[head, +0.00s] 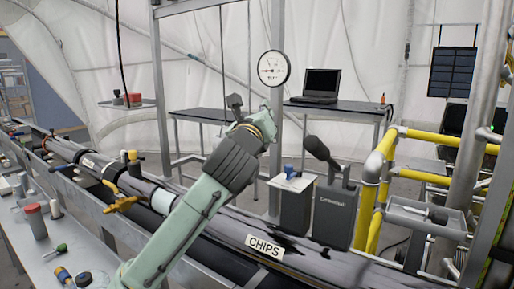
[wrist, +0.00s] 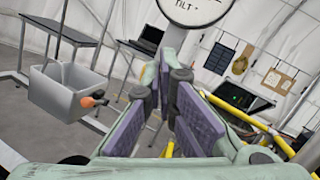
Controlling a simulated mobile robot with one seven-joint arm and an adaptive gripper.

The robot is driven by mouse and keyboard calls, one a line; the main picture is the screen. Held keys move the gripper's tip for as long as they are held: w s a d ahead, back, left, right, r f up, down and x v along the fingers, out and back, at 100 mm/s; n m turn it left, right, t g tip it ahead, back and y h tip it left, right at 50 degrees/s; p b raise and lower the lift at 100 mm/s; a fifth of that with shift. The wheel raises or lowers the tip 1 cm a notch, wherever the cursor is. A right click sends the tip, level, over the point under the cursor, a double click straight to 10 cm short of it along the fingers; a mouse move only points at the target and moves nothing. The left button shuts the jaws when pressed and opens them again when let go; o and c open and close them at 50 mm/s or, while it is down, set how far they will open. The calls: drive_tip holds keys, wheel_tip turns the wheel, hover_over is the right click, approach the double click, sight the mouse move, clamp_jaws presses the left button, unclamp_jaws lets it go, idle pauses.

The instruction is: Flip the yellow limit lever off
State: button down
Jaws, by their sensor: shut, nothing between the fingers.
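No part can be clearly read as the yellow limit lever. A small yellow fitting (head: 132,157) stands on the dark pipe at the left of the head view, and a brass-yellow valve (head: 122,203) sits below it. I cannot tell whether either is the lever. In the wrist view my gripper (wrist: 180,78) is shut and empty, with its purple-grey pads facing the camera. A small yellowish patch (wrist: 148,76) shows just left of the fingers, partly hidden and unclear. In the head view my arm reaches up over the pipe and the fingertips are hard to make out.
A round tilt gauge (head: 273,68) hangs on a post beyond my arm. A dark box with a black handle (head: 322,152) stands to the right. Yellow pipes (head: 378,165) rise farther right. A laptop (head: 318,84) sits on a back table. A grey bin (wrist: 62,92) is at left in the wrist view.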

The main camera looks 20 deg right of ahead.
drive_tip(key=shift+w+d+r+p, duration=0.3)
drive_tip(key=shift+w+d+r, duration=0.05)
drive_tip(key=shift+d, duration=0.1)
idle(0.8)
idle(0.4)
